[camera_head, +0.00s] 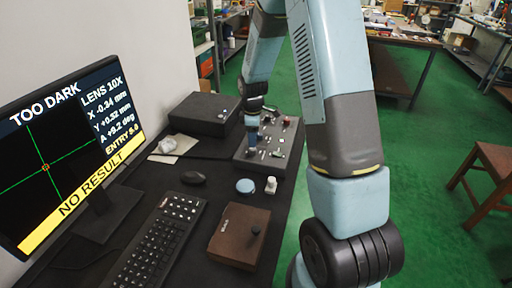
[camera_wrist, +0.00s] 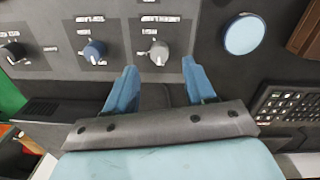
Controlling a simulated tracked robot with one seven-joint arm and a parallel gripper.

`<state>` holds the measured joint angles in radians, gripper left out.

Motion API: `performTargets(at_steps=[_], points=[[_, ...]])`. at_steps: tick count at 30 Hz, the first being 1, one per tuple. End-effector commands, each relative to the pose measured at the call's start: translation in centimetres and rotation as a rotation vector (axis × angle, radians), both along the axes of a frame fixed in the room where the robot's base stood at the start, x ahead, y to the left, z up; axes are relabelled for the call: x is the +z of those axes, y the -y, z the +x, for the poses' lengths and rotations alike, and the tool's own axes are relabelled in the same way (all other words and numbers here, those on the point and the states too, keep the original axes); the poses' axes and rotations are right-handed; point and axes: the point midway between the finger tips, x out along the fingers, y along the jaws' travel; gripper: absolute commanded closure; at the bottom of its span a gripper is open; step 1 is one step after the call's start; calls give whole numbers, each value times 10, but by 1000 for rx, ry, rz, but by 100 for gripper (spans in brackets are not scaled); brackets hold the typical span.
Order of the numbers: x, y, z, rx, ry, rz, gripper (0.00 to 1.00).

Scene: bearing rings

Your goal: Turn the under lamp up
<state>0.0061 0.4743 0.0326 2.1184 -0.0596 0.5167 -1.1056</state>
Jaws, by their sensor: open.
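The control panel (camera_head: 285,150) stands on the desk, with several small knobs and buttons. In the wrist view, a grey knob (camera_wrist: 158,52), a blue knob (camera_wrist: 95,52) and a black knob (camera_wrist: 12,53) sit in a row on its dark face. In the head view my gripper (camera_head: 252,138) is over the panel's left part. The monitor (camera_head: 75,150) reads "TOO DARK" and "NO RESULT".
A black box (camera_head: 204,113) stands behind the panel. A stool (camera_head: 490,180) stands at right on the green floor.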

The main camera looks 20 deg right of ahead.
Motion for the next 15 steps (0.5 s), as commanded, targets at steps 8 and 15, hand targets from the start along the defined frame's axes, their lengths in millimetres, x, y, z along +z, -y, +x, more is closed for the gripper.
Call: performTargets(at_steps=[8,15], points=[[-42,0,1,-1,-2,0,46],[-57,1,2,-1,0,0,46]])
